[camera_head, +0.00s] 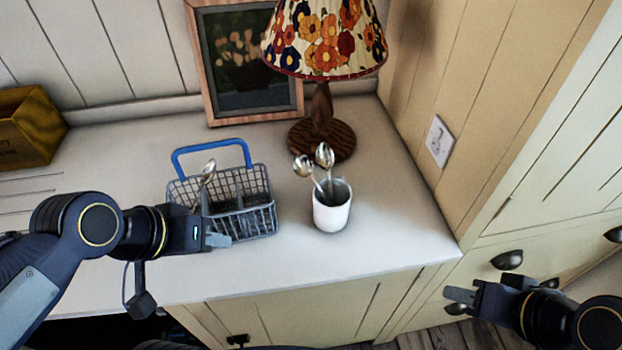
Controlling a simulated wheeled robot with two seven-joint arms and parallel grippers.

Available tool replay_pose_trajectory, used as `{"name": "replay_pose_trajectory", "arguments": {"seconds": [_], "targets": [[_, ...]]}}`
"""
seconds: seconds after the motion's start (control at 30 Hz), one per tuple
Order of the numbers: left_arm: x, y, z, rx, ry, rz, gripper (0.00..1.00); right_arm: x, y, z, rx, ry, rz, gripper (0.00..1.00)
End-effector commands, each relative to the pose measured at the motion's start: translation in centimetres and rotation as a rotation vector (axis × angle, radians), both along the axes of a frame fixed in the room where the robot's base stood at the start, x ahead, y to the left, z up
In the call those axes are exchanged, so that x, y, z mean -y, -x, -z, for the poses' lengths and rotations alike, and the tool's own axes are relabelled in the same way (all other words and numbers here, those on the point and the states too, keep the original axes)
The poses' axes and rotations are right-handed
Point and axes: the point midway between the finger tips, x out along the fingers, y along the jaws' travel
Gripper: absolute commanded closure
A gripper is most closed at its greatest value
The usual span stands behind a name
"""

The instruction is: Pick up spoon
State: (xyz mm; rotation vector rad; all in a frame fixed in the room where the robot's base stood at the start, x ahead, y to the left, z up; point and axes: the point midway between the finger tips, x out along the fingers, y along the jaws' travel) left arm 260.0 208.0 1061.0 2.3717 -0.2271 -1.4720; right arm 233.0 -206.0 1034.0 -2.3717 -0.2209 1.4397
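Two spoons stand in a white cup (331,216) on the counter; one spoon (303,167) leans left and the other spoon (324,156) is more upright. A third spoon (208,171) stands tilted in the grey wire cutlery basket (262,220) with a blue handle. My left gripper (217,241) is at the basket's front left, below that spoon in the picture and apart from its bowl. Its finger gap cannot be made out. My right gripper (459,297) is beyond the counter's front right edge, away from the spoons; its finger opening is unclear.
A lamp (322,135) with a flowered shade stands behind the cup. A framed picture (248,62) leans on the back wall. A yellow box (30,127) is at far left. The wooden side wall bounds the counter at right. Bare counter lies right of the cup.

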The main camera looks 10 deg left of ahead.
Motion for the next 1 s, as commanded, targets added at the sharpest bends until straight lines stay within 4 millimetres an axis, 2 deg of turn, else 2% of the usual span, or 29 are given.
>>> {"name": "replay_pose_trajectory", "arguments": {"seconds": [0.03,0.2,0.3,0.4,0.5,0.63,1.0], "targets": [[0.3,-1.8,-0.6,-0.007,-0.006,0.017,0.70,0.0,0.0,0.9,0.000,0.000,0.000,0.64],[2.3,-8.1,-3.5,-0.032,-0.022,0.050,0.70,0.0,0.0,2.5,0.000,0.000,0.000,0.64],[4.2,-11.3,-4.9,-0.042,-0.026,0.063,0.70,0.0,0.0,3.2,0.000,0.000,0.000,0.64],[5.9,-13.7,-5.7,-0.049,-0.026,0.071,0.70,0.0,0.0,3.7,0.000,0.000,0.000,0.64],[7.1,-15.0,-6.3,-0.053,-0.025,0.073,0.70,0.0,0.0,3.9,0.000,0.000,0.000,0.64],[7.8,-15.8,-6.2,-0.056,-0.024,0.073,0.70,0.0,0.0,4.0,0.000,0.000,0.000,0.64],[8.9,-17.7,-2.3,-0.059,-0.024,0.071,0.70,0.0,0.0,3.7,0.000,0.000,0.000,0.64]]}}
